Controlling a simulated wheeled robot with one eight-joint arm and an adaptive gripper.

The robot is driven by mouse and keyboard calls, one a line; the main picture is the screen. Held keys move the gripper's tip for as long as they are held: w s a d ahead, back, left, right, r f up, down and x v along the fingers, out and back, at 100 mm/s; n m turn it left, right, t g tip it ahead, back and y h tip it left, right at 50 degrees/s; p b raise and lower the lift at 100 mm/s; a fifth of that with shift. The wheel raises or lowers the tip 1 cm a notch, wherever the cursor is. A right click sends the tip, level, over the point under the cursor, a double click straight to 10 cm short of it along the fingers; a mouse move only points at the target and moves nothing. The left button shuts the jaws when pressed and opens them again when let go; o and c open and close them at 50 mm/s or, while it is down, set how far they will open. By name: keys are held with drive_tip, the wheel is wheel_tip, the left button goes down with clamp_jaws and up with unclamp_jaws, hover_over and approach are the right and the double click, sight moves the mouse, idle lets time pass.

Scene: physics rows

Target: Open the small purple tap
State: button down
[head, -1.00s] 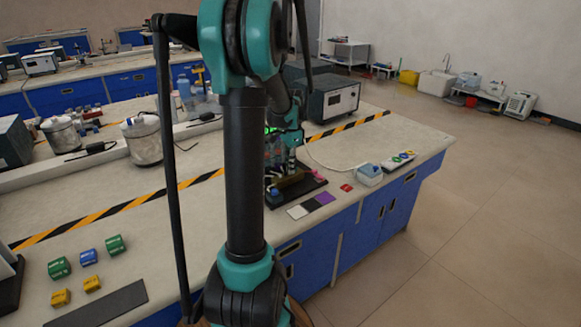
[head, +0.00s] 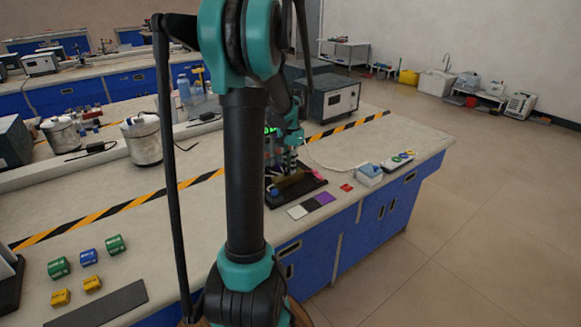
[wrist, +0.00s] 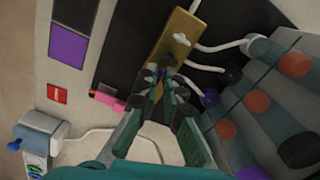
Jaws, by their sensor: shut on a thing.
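A brass block (wrist: 168,50) with a white tap handle (wrist: 181,38) lies at the top centre of the wrist view, on a black board. My gripper (wrist: 170,82) is at the block's near end, its fingers closed on a small part there. In the head view my gripper (head: 289,158) is above the black board on the bench, small and partly hidden.
Bottles with orange-red discs (wrist: 257,103) and white tubes (wrist: 225,45) crowd the right side of the gripper. A pink piece (wrist: 105,98) is close on the left. A purple square (wrist: 68,46), a red block (wrist: 57,94) and a blue-white device (wrist: 38,135) lie farther left.

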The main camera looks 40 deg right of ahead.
drive_tip(key=c, duration=1.6)
unclamp_jaws()
drive_tip(key=shift+r, duration=0.1)
wheel_tip(320, 180, up, 12)
drive_tip(key=shift+f, duration=0.1)
drive_tip(key=shift+s, duration=0.1)
